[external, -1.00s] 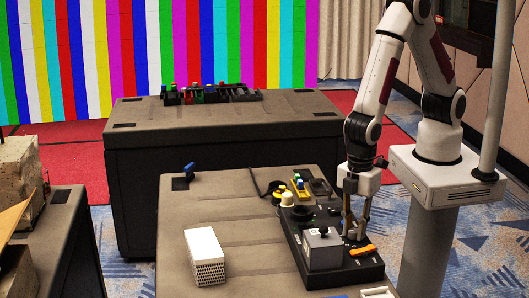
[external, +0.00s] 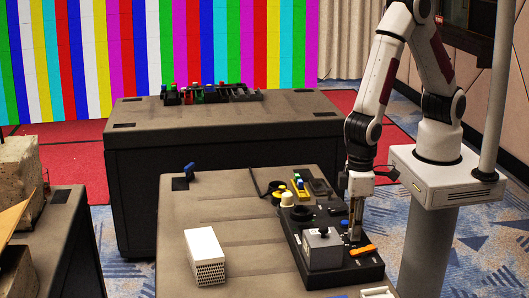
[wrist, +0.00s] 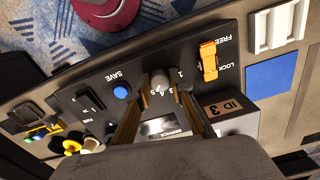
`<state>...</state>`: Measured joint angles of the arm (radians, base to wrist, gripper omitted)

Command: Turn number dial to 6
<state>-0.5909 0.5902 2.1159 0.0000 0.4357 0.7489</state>
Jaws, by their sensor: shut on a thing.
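The number dial (wrist: 159,79) is a small grey knob on a black panel (wrist: 85,75), with printed numbers around it. In the wrist view, "1" is readable at its upper right and several other digits lie below it, partly covered by my fingers. My gripper (wrist: 160,88) has one finger on each side of the knob and is shut on it. In the external view my gripper (external: 355,236) points down at the panel's right part, and the dial is hidden there. Which number the dial points to cannot be told.
An orange FREE/LOCK switch (wrist: 208,60) sits close to the right of the dial. A blue SAVE button (wrist: 120,92) is to its left. A grey box with a black knob (external: 323,249) stands beside my gripper. A white vented box (external: 205,257) lies farther left.

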